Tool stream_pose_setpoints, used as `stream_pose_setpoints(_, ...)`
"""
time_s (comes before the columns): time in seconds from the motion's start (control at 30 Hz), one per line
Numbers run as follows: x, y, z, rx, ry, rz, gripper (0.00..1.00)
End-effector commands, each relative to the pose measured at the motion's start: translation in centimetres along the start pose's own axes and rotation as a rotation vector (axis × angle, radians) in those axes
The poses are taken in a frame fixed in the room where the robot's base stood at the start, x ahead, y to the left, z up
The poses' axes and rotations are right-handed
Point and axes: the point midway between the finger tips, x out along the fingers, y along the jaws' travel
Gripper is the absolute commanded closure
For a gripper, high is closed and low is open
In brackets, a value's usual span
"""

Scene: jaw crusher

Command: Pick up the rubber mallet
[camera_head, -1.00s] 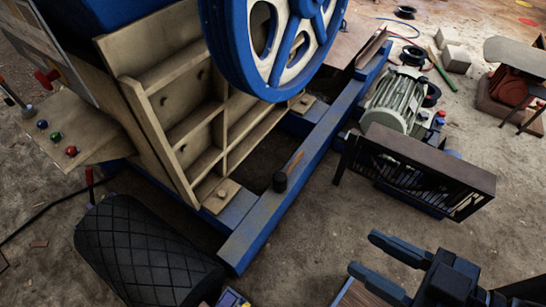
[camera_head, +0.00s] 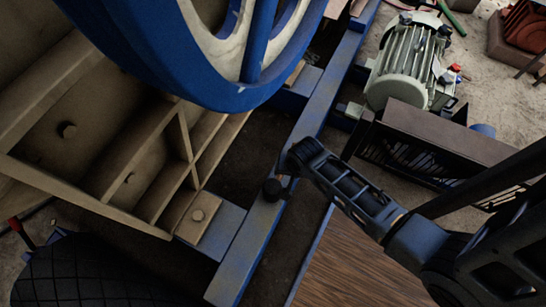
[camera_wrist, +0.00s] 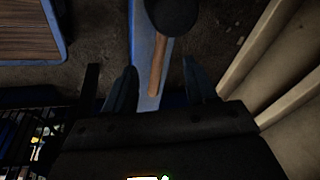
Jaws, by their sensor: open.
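The rubber mallet (camera_head: 272,190) lies on the blue beam (camera_head: 257,232) of the crusher frame; in the head view its black head shows, while its handle is mostly hidden behind my gripper (camera_head: 289,163). The wrist view shows the mallet's black head (camera_wrist: 173,15) at the top and its wooden handle (camera_wrist: 157,68) pointing down towards the gap between my gripper's fingers (camera_wrist: 162,78). The fingers are apart, one on each side of the handle's end. Contact with the handle cannot be seen.
The blue and white flywheel (camera_head: 235,75) hangs over the beam at upper left. Tan ribbed crusher wall (camera_head: 150,165) stands left of it. A grey motor (camera_head: 402,65) and a dark slatted guard (camera_head: 430,135) stand right. A wood-topped surface (camera_head: 345,270) is below my arm.

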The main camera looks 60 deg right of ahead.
Motion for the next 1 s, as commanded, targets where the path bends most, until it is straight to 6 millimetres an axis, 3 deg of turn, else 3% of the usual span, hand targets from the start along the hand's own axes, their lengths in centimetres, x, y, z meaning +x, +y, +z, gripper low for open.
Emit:
stream_pose_setpoints(0.03, 2.2, -0.4, -1.1, 0.062, -0.028, 0.035, 0.44)
stream_pose_setpoints(0.1, 3.7, -0.6, -2.2, 0.141, -0.071, 0.087, 0.44)
stream_pose_setpoints(0.33, 5.8, -1.1, -4.4, 0.297, -0.155, 0.195, 0.44)
stream_pose_setpoints(0.73, 9.2, -0.4, -3.9, 0.319, -0.169, 0.214, 0.44)
stream_pose_setpoints(1.0, 12.7, 0.3, -3.1, 0.319, -0.167, 0.212, 0.44)
